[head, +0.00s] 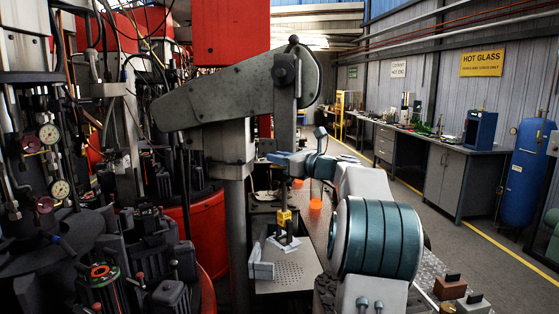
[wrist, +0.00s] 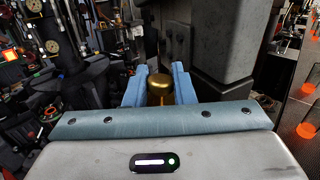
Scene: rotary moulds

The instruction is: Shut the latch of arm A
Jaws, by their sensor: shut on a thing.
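My gripper (wrist: 159,78) has its two blue fingers on either side of a round brass knob (wrist: 159,91) and is shut on it. The knob stands in front of a dark grey metal block (wrist: 180,45) in the wrist view. In the head view my gripper (head: 274,157) reaches left to the lower end of the big grey machine arm (head: 225,92), beside its hanging block. The knob is hidden there. I cannot tell from these views whether the latch is open or shut, and no letter A shows on the machine arm.
A grey post (head: 236,225) carries the machine arm. Dark machinery with gauges (head: 60,188) crowds the left. A metal table (head: 285,277) with a yellow-and-black item (head: 284,218) lies below. Orange cups (head: 315,205) stand behind. The aisle on the right is clear.

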